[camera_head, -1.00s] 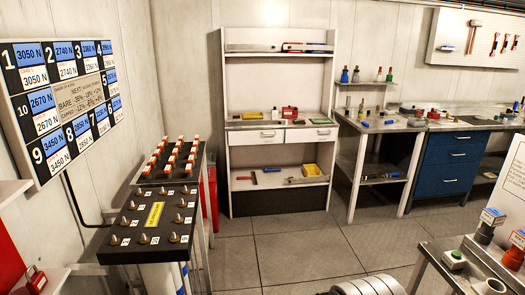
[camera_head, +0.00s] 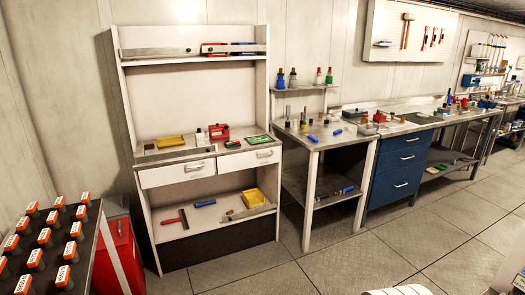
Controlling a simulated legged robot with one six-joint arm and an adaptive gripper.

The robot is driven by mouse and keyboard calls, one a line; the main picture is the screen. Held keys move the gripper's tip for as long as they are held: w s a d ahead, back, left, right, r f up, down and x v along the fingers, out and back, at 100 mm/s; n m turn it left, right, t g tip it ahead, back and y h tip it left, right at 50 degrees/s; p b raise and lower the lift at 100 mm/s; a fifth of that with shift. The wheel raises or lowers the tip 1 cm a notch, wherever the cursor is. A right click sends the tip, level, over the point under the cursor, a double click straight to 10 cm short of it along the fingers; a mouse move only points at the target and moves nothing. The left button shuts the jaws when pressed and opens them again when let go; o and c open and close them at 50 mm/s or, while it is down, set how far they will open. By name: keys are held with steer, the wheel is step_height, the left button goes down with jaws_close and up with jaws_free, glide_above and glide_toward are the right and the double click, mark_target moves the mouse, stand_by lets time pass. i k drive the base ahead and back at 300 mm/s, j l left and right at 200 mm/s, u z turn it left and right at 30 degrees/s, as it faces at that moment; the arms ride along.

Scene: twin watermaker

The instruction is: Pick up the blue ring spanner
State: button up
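I cannot make out a blue ring spanner for certain. Several small blue things show: a blue piece (camera_head: 337,132) on the small table's top, a blue piece (camera_head: 344,190) on its lower shelf, a blue-handled tool (camera_head: 204,203) on the white shelf unit's bottom shelf, and a blue item on the top shelf (camera_head: 246,47). They are too small to tell their shape. My gripper is not in view.
The white shelf unit (camera_head: 148,190) has two drawers. The small table (camera_head: 312,159) and a blue drawer cabinet (camera_head: 397,171) stand to its right. A rack of orange-topped pieces (camera_head: 90,250) and a red box (camera_head: 118,250) are at left. The floor (camera_head: 330,262) ahead is clear.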

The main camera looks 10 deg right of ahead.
mark_target(339, 130)
steer(key=i+z, duration=0.25)
steer(key=i, duration=0.55)
steer(key=i+j+z, duration=0.2)
steer(key=i, duration=0.6)
steer(key=i+l, duration=0.2)
steer(key=i, duration=0.2)
steer(key=i+l, duration=0.2)
steer(key=i, duration=0.25)
steer(key=i+l, duration=0.2)
steer(key=i, duration=0.2)
steer(key=i+l, duration=0.2)
steer(key=i, duration=0.25)
steer(key=i+l+u, duration=0.1)
steer(key=i+l, duration=0.3)
steer(key=l, duration=0.1)
